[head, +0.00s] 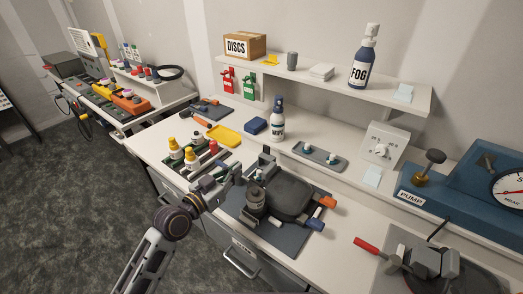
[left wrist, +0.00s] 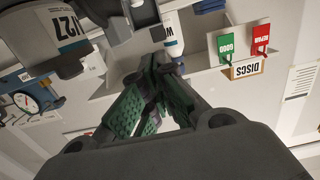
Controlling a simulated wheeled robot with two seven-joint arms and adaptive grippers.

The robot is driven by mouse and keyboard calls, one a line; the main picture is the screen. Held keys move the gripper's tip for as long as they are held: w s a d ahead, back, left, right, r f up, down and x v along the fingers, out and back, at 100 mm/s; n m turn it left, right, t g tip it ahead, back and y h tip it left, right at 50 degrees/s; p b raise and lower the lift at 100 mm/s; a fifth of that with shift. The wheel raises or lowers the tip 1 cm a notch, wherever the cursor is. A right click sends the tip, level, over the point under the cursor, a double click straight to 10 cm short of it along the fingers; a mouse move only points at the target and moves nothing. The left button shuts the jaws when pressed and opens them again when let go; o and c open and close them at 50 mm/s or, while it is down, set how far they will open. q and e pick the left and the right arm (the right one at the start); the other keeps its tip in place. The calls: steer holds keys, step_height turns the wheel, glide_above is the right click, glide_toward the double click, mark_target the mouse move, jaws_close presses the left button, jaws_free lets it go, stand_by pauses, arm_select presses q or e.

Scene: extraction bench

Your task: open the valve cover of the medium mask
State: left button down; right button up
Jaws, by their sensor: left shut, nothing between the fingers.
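A dark grey mask (head: 290,196) lies on a dark mat (head: 275,237) in the head view. A grey canister-like part (head: 257,204) is at its left side, and orange and blue-white pieces are at its right. I cannot make out the valve cover. My left gripper (head: 245,177) is just left of the mask, partly hidden by its own arm. In the left wrist view its green-padded fingers (left wrist: 152,104) are shut and empty. A dark grey body with a white label (left wrist: 66,38) is at upper left there, apart from the fingers.
Behind the mat are a tray with two small fittings (head: 320,156) and a spray bottle (head: 278,122). Several small bottles (head: 190,157) stand in a rack at left. A blue pump unit (head: 450,200) and a red-handled device (head: 368,243) are at right.

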mark_target(267, 159)
arm_select(q)
steer(key=shift+w, duration=0.1)
steer(key=p+x, duration=0.2)
steer(key=x, duration=1)
steer(key=shift+r, duration=0.1)
steer(key=shift+p+x, duration=0.35)
steer(key=shift+x, duration=0.55)
